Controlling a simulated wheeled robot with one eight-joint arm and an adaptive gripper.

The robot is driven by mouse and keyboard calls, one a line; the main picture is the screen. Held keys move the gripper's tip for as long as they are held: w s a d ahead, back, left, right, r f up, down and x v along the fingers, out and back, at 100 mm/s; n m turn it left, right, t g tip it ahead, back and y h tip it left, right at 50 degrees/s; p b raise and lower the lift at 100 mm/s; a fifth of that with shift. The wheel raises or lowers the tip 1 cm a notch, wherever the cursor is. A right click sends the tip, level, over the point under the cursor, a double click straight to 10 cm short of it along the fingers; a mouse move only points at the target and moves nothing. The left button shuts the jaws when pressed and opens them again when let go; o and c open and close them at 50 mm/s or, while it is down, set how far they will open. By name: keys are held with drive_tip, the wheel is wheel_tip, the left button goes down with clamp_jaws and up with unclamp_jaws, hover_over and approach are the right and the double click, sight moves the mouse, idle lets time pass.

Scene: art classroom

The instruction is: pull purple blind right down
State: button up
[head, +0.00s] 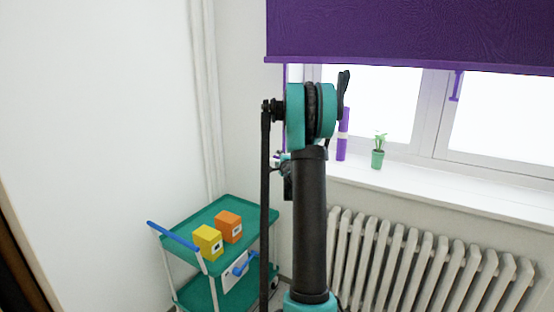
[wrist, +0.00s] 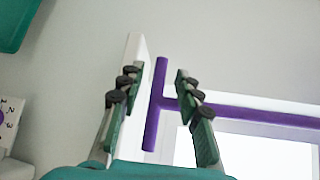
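The purple blind (head: 410,35) hangs partway down over the window, with its bottom edge straight. A purple strip (head: 285,80) runs down from its left end and passes behind my arm. A short purple T-shaped pull (head: 456,86) hangs below the blind further right. In the wrist view, my gripper (wrist: 160,70) is open. A purple crossbar (wrist: 152,130) with a long purple stem (wrist: 250,117) lies between its two fingers in the picture. I cannot tell whether they touch. In the head view, my gripper is mostly hidden behind my arm.
A white sill (head: 440,190) holds a small green potted plant (head: 377,158) and a purple-and-white cylinder (head: 342,140). A radiator (head: 420,260) stands below. A teal cart (head: 190,225) at left carries a yellow block (head: 207,243) and an orange block (head: 229,226).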

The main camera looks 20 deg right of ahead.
sight(278, 158)
drive_tip(key=shift+w+d+f, duration=0.1)
drive_tip(key=shift+w, duration=0.7)
drive_tip(key=shift+w+d+f, duration=0.1)
drive_tip(key=shift+w, duration=0.65)
clamp_jaws()
